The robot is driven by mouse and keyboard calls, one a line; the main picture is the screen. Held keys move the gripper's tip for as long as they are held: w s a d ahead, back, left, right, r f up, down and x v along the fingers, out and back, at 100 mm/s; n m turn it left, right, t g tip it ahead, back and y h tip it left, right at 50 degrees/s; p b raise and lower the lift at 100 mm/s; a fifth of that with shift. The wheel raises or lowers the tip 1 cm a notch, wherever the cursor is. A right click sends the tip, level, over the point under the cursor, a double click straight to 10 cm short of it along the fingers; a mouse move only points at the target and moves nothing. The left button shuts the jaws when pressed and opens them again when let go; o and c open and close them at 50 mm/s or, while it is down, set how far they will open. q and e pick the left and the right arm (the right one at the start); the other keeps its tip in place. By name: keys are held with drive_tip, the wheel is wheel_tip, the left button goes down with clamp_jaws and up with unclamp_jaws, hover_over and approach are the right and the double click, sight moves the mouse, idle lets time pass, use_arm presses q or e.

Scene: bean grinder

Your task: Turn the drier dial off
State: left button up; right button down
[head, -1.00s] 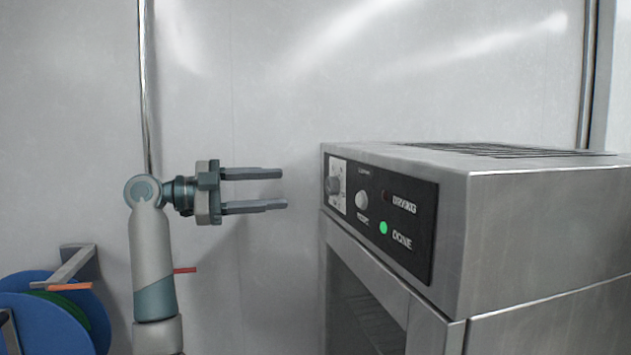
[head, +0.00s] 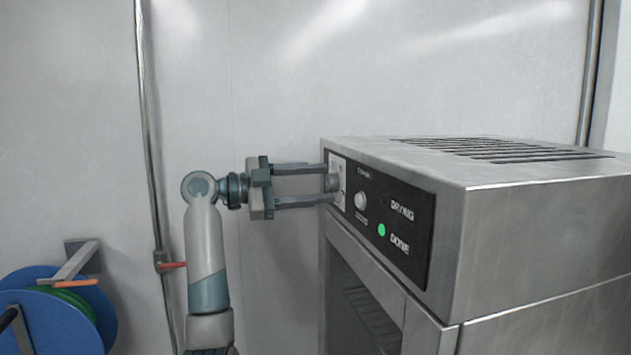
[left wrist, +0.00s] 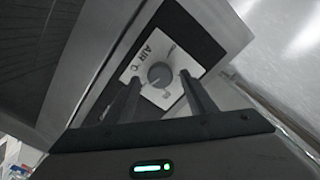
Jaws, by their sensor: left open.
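The drier (head: 540,240) is a steel box on the right in the head view, with a black control panel (head: 408,222) on its front. A grey dial (head: 333,183) sits on a white plate at the panel's left end. The same dial (left wrist: 159,74) shows in the left wrist view on a plate marked "AIR °C". My left gripper (head: 331,184) is open, its fingers above and below the dial in the head view. In the left wrist view the fingers stand on either side of the dial, with gaps visible. Contact cannot be told. My right gripper is not in view.
A second knob (head: 361,201) sits right of the dial. The green lamp (head: 382,230) by "DONE" is lit; the one by "DRYING" is dark. A pipe (head: 150,130) runs up the wall, and a blue reel (head: 50,315) stands at lower left.

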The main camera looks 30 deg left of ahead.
use_arm(q)
drive_tip(key=c, duration=1.1)
drive_tip(key=shift+o, duration=0.3)
